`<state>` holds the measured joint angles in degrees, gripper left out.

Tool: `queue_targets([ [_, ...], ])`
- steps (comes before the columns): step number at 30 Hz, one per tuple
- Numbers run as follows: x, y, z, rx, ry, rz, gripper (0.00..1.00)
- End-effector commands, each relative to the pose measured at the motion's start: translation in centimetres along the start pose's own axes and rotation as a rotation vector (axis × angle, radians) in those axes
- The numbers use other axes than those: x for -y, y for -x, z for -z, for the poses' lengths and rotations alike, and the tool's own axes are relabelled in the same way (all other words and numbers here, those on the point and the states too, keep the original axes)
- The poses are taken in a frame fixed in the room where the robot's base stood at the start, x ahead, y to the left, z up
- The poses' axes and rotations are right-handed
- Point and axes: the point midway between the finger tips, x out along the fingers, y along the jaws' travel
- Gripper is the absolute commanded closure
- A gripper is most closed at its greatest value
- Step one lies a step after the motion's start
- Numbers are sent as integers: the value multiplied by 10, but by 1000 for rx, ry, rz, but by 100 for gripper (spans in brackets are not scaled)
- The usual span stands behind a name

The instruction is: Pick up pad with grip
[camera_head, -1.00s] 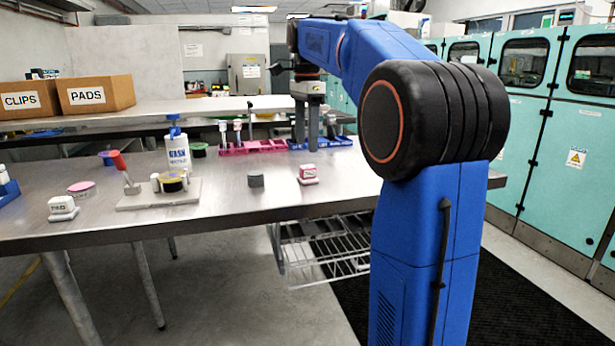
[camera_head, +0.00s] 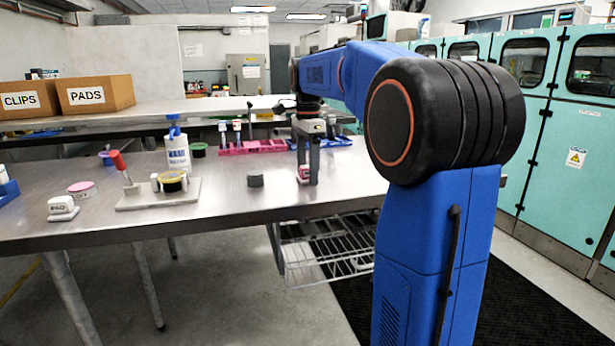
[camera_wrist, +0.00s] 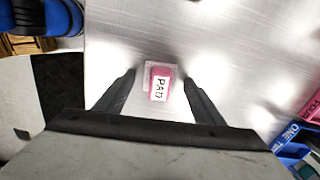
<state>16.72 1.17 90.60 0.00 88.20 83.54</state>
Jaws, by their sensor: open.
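A small pad with a pink grip and a white PAD label (camera_wrist: 160,84) lies on the steel table, between the fingers of my gripper (camera_wrist: 160,80) in the wrist view. In the head view the pink-topped pad (camera_head: 304,173) shows just at the left of my gripper (camera_head: 308,180), which points straight down with its fingertips near the table. The jaws are open, with a gap on both sides of the pad. A second pad, white with a PAD label (camera_head: 62,208), sits at the table's left front. Whether the fingers touch the first pad cannot be told.
A dark grey cylinder (camera_head: 255,180) stands left of my gripper. Further left are a white bottle (camera_head: 177,152) and a board (camera_head: 150,200) with a yellow-rimmed cup. A pink rack (camera_head: 250,147) lies behind. Boxes marked CLIPS (camera_head: 28,99) and PADS (camera_head: 97,95) sit on the shelf.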

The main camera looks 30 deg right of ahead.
Motion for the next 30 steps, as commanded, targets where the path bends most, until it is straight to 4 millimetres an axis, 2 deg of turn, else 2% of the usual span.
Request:
queue_targets([
  [4, 0, 0, 0, 0, 0, 0, 40],
  [9, 0, 0, 0, 0, 0, 0, 81],
  [20, 0, 5, 0, 0, 0, 0, 82],
  [23, 1, 16, 0, 0, 0, 2, 82],
  [30, 1, 59, 0, 0, 0, 2, 82],
])
